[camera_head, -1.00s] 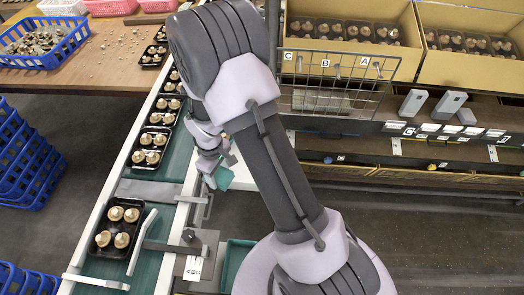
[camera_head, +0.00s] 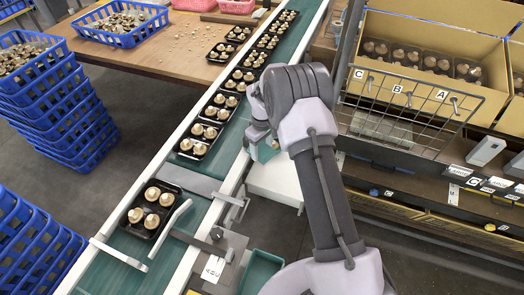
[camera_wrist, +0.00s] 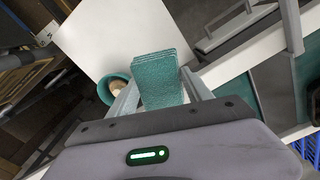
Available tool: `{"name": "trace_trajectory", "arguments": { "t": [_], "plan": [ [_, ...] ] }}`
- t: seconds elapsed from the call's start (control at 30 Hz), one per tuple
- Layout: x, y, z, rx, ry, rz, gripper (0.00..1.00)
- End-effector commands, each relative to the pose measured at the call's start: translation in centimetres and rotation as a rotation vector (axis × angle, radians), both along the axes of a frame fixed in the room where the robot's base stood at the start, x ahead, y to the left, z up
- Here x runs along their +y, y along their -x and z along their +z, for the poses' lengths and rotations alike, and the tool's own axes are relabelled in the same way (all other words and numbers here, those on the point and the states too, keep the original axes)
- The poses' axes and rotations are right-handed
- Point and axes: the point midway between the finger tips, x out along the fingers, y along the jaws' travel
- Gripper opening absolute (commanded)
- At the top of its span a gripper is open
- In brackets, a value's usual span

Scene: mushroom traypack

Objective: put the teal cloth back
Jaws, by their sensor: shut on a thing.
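The teal cloth (camera_wrist: 160,78) is a folded, layered pad. My gripper (camera_wrist: 158,88) is shut on it, with one finger on each side of the cloth. In the head view the cloth (camera_head: 268,153) shows as a small teal patch under my wrist, mostly hidden by the arm. It is over or beside a white surface (camera_head: 276,180) next to the conveyor. In the wrist view this white surface (camera_wrist: 110,35) lies beyond the cloth. I cannot tell whether the cloth touches it.
A round teal-rimmed item (camera_wrist: 104,90) is left of the cloth. The conveyor (camera_head: 130,250) carries black trays of mushrooms. A wire rack (camera_head: 405,105) and cardboard boxes (camera_head: 440,30) stand right. A teal bin (camera_head: 262,268) is near my base. Blue crates (camera_head: 70,110) stand left.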

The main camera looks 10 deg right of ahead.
Motion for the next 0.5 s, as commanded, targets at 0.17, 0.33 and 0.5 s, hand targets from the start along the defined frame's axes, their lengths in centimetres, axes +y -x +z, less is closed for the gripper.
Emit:
{"name": "trace_trajectory", "arguments": {
  "t": [0.17, 0.33, 0.5],
  "plan": [
    [0.0, 0.0, 0.0, -0.002, 0.0, 0.0, 0.26],
    [0.0, 0.0, -0.5, -0.001, 0.0, 0.0, 0.26],
    [0.0, 0.0, -1.0, -0.001, 0.0, 0.0, 0.26]
  ]
}}
